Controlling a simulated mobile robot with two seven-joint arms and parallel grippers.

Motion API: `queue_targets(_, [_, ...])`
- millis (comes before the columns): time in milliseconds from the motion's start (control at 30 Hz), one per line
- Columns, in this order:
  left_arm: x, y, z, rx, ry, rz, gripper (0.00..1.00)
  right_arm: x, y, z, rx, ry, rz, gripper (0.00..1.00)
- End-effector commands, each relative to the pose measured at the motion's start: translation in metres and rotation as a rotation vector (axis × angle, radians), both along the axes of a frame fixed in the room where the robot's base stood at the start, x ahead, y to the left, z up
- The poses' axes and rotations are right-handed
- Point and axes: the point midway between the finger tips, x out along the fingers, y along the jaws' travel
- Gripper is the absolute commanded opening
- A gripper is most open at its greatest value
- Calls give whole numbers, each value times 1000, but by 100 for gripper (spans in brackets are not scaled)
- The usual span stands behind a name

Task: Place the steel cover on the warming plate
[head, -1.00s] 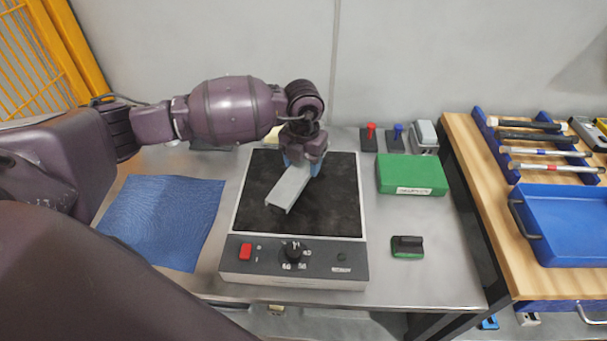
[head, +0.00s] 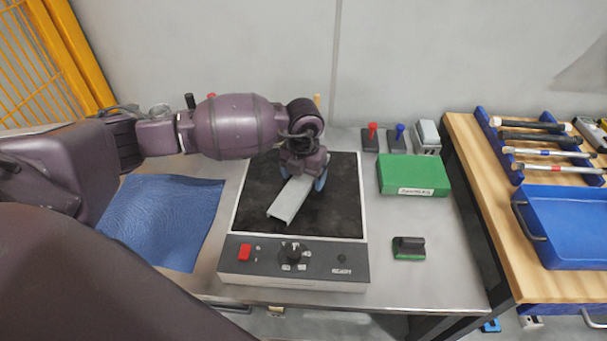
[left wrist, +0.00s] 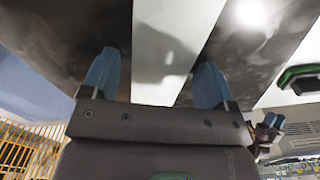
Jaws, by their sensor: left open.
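The steel cover (head: 291,200) is a light grey channel-shaped piece. It lies at a slant on the dark top of the warming plate (head: 335,215). My left gripper (head: 303,180) is over the far end of the cover, with its blue fingertips spread to either side. In the left wrist view the two blue fingers (left wrist: 155,85) stand apart, and the pale cover (left wrist: 165,60) runs between them without touching either. The cover's far end is hidden under the gripper.
A green box (head: 412,175) and a green-based block (head: 408,248) stand right of the plate. A blue cloth (head: 165,215) lies on the left. Red and blue-handled stamps (head: 370,138) stand behind. A wooden bench with a blue tray (head: 570,225) is at the far right.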

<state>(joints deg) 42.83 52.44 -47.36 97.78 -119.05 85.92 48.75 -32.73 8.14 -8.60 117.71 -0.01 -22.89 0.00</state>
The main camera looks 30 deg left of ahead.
Motion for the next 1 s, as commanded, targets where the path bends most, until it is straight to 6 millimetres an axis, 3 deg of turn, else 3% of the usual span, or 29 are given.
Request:
queue_targets(267, [1, 0, 10, 0, -4, 0, 80, -5, -1, -2, -1, 10, -3, 37])
queue_targets(700, [1, 0, 90, 0, -6, 0, 80, 1, -3, 12, -5, -12, 1, 37])
queue_targets(1000, [0, 0, 120, 0, 0, -1, 80, -1, -4, 13, -7, -10, 2, 37])
